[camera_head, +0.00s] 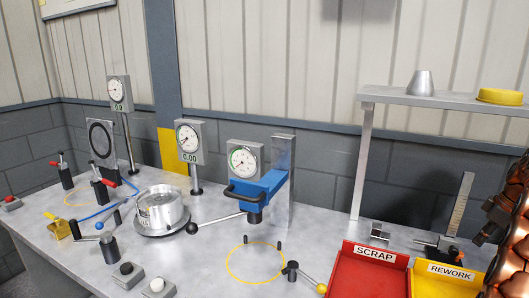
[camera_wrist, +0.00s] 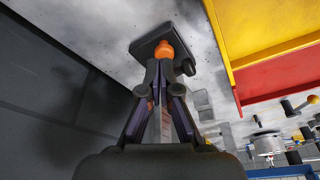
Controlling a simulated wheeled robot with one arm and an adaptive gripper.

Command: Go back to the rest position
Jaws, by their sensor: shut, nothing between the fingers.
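My gripper (camera_wrist: 166,72) shows in the wrist view with its two dark fingers drawn together at the tips and nothing held. A dark flat base (camera_wrist: 150,42) on the grey bench top lies just beyond the tips. An orange part shows at the tips; I cannot tell what it belongs to. A graduated scale (camera_wrist: 158,125) shows between the finger links. In the head view, part of my dark, coppery arm fills the right edge, and I cannot make out the fingertips there. A height gauge (camera_head: 459,215) stands on the bench to its left.
A red SCRAP tray (camera_head: 366,272) and a yellow REWORK tray (camera_head: 443,287) sit at the front right. A shelf (camera_head: 430,98) above carries a grey cone (camera_head: 421,84) and a yellow disc (camera_head: 500,96). A blue press (camera_head: 258,187), dial gauges and a round metal part (camera_head: 161,208) stand further left.

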